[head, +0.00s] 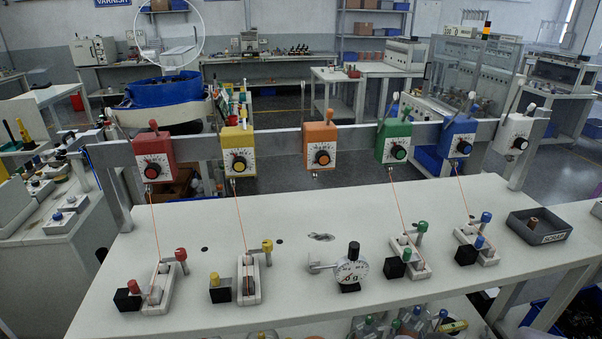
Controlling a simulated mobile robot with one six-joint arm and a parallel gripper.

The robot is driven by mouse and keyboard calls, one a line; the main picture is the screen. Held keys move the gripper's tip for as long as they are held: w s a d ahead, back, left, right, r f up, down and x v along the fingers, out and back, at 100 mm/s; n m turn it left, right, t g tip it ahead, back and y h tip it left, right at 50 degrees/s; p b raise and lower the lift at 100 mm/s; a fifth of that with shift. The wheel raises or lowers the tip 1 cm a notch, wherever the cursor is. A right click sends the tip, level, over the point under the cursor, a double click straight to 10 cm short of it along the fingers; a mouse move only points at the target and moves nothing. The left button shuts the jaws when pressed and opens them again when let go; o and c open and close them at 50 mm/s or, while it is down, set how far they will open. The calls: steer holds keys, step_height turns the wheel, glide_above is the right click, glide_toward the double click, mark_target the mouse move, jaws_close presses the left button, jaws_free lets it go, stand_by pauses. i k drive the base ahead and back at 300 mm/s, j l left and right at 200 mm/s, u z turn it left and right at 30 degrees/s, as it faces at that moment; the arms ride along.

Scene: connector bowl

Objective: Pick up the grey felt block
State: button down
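I cannot make out a block that is clearly grey felt. Several small, very dark blocks stand on the white bench (300,205). One dark block (127,300) is at the front left, and another (221,294) sits below a yellow knob. Two more are at the right, one dark block (393,268) by the green-knobbed fixture and one dark block (466,255) by the blue-knobbed one. Their material cannot be told at this size. My gripper is not in view.
A rail carries red (155,152), yellow (238,150), orange (320,146), green (393,140), blue (459,137) and white (514,131) dial boxes; thin cords run down from several. A round gauge (351,270) stands mid-bench. A grey tray (526,232) holding a copper-coloured spool is at right.

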mark_target(250, 282)
steer(key=j+z, duration=0.3)
steer(key=j, duration=0.15)
steer(key=k+j+z, duration=0.3)
steer(key=j+z, duration=0.3)
steer(key=j, duration=0.25)
steer(key=k+j+z, duration=0.3)
steer(key=i+j, duration=0.05)
